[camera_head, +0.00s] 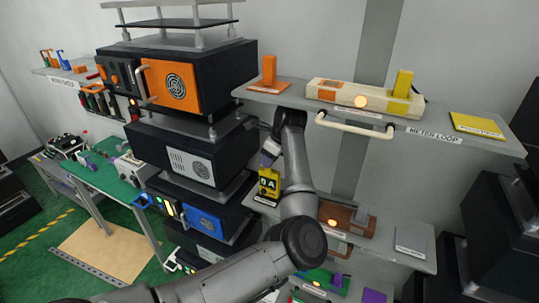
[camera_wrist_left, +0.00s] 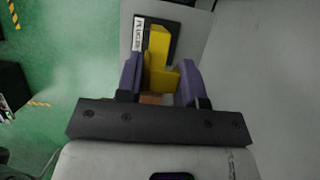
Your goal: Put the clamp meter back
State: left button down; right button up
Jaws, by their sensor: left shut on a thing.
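The yellow clamp meter (camera_head: 269,186), with a dark display face reading what looks like "0 A", is upright at the left end of the middle wall shelf in the head view. My left gripper (camera_head: 268,158) comes down on it from above, its purple fingers at the meter's top. In the left wrist view the gripper (camera_wrist_left: 160,85) has one finger on each side of the yellow part of the meter (camera_wrist_left: 158,50). It is shut on the meter. Behind it is a grey shelf with a dark pad and a white label. Whether the meter touches the shelf cannot be told. My right gripper is not in view.
Above is a shelf marked "METER LOOP" (camera_head: 433,134) with a cream fixture (camera_head: 345,95), its handle projecting in front. A brown fixture (camera_head: 345,217) and grey plate (camera_head: 411,240) are on the middle shelf. Stacked black units (camera_head: 185,150) stand close to the left.

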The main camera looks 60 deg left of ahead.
pick_arm(q)
jog(key=shift+f, duration=0.1)
jog(key=shift+f, duration=0.1)
jog(key=c, duration=0.8)
grip_release()
jog(key=shift+o, duration=0.2)
jog(key=shift+r, duration=0.2)
jog(key=shift+b, duration=0.5)
jog(key=shift+w+d+r+b, duration=0.25)
jog(key=shift+d+r+b, duration=0.1)
jog(key=shift+b, duration=0.15)
jog(key=w+d+b, duration=0.3)
jog(key=w+d, duration=0.3)
jog(key=d, duration=0.3)
jog(key=shift+d+r, duration=0.15)
jog(key=shift+d, duration=0.2)
